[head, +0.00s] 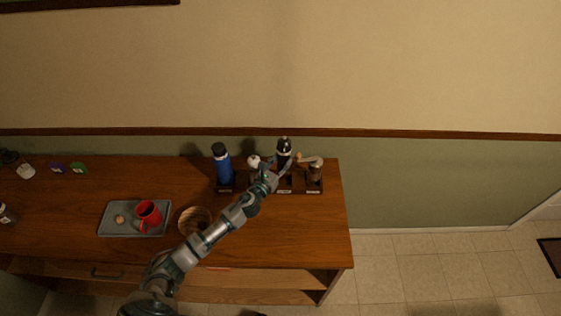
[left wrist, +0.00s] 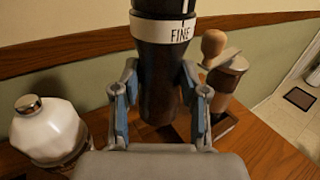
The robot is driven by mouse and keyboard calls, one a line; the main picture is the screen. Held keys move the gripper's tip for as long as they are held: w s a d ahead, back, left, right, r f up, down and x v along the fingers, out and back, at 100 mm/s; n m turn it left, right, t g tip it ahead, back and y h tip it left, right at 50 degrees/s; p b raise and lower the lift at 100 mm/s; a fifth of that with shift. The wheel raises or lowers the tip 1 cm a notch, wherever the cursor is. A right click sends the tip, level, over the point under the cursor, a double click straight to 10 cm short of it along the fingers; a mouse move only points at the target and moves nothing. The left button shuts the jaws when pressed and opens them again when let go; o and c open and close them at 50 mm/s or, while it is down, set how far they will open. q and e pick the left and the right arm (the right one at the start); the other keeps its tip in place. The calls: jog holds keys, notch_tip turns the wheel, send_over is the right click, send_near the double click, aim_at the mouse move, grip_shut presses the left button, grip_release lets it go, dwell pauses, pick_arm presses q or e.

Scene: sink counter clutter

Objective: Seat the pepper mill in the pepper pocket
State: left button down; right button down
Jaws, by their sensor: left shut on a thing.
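The pepper mill (head: 284,147) is dark with a light band; in the left wrist view the band on the mill (left wrist: 165,60) reads "FINE". My left gripper (head: 279,169) is shut on its lower body, with one blue finger pad on each side in the left wrist view (left wrist: 157,92). The mill looks upright over the dark rack (head: 298,184) at the counter's back right. A pocket edge (left wrist: 218,128) shows just right of the mill's lower end. I cannot tell whether the base is inside a pocket. My right gripper is not in view.
A hand grinder with a wooden knob (head: 315,170) stands close on the right; a white jar (left wrist: 50,130) is on the left. A blue bottle (head: 221,165) stands at the rack's left. A wooden bowl (head: 195,219) and a tray (head: 118,232) with a red mug (head: 149,213) are nearer.

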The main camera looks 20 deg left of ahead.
pick_arm(q)
jog(key=shift+d+r, duration=0.15)
jog(key=shift+d, duration=0.05)
jog(key=shift+d+f+b, duration=0.15)
jog(key=shift+f+b, duration=0.15)
jog(key=shift+b, duration=0.1)
notch_tip(320, 180, down, 4)
jog(key=b, duration=0.3)
jog(key=shift+s+r, duration=0.15)
jog(key=shift+r, duration=0.05)
jog(key=shift+a+f+b, duration=0.2)
jog(key=shift+f+b, duration=0.35)
jog(key=shift+f, duration=0.05)
jog(key=shift+a+f, duration=0.1)
jog(key=shift+d, duration=0.3)
jog(key=shift+a, duration=0.35)
jog(key=shift+d, duration=0.35)
